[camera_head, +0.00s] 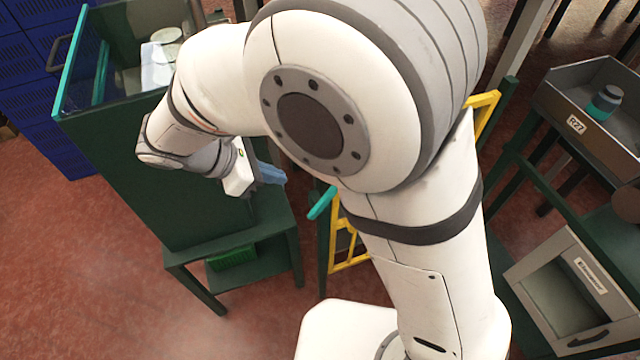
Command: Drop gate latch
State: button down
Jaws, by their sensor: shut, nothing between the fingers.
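A yellow gate (343,246) stands in the middle of the view, largely hidden behind my white arm. Another yellow piece (484,108) shows beyond the arm at upper right and may belong to the same gate. A teal bar (322,203), which looks like the latch, sits tilted at the gate's left end by a dark green post. My gripper (272,175) with blue fingers is shut and empty. It appears left of and above the teal bar, apart from it, in front of the green cabinet's side.
A dark green cabinet (170,190) with a lower shelf stands at left, with white items on top. Blue crates (30,95) are behind it. Red floor (70,270) is clear at lower left.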

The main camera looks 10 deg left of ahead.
jog(key=p, duration=0.3)
send_over(321, 202)
notch_tip(321, 202, down, 9)
jog(key=shift+r, duration=0.15)
jog(key=shift+b, duration=0.3)
jog(key=shift+w+d+f+b, duration=0.15)
jog(key=shift+w+d+b, duration=0.2)
jog(key=shift+d, duration=0.15)
jog(key=shift+w+d+f+b, duration=0.1)
jog(key=shift+w+d+b, duration=0.2)
jog(key=shift+d, duration=0.15)
jog(key=shift+a+r, duration=0.1)
jog(key=shift+s, duration=0.1)
jog(key=shift+a+r+p, duration=0.2)
jog(key=shift+r+p, duration=0.25)
jog(key=shift+p, duration=0.1)
jog(key=d+r+v, duration=0.1)
jog(key=v, duration=1.2)
jog(key=shift+w+d, duration=0.15)
jog(key=shift+w, duration=0.2)
jog(key=shift+r, duration=0.15)
